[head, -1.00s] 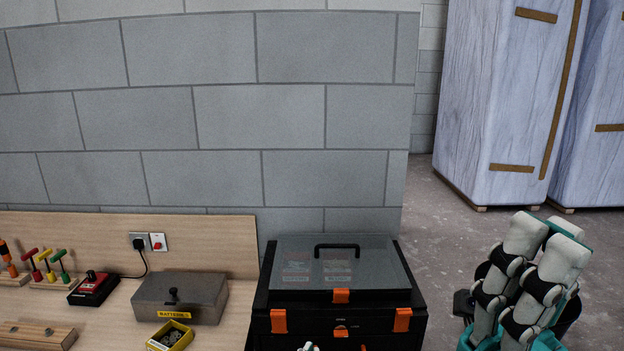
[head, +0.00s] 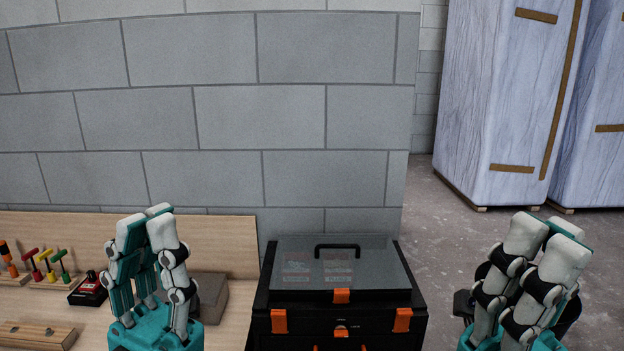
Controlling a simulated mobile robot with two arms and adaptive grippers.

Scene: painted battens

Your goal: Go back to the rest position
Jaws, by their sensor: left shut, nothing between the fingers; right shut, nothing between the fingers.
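My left gripper (head: 152,215) is raised upright in front of the wooden bench at the lower left of the head view. Its white and teal fingers point up, with the tips close together and nothing held between them. My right gripper (head: 549,232) is upright at the lower right, over the view of the floor. Its fingers point up, close together and empty. Neither gripper touches anything that I can see.
A black toolbox (head: 338,265) with orange latches stands between my grippers. The bench (head: 232,250) holds a red and black device (head: 88,292), coloured-handled tools (head: 45,265) and a wooden block (head: 36,335). Wrapped tall stacks (head: 505,100) stand at the back right. A block wall is behind.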

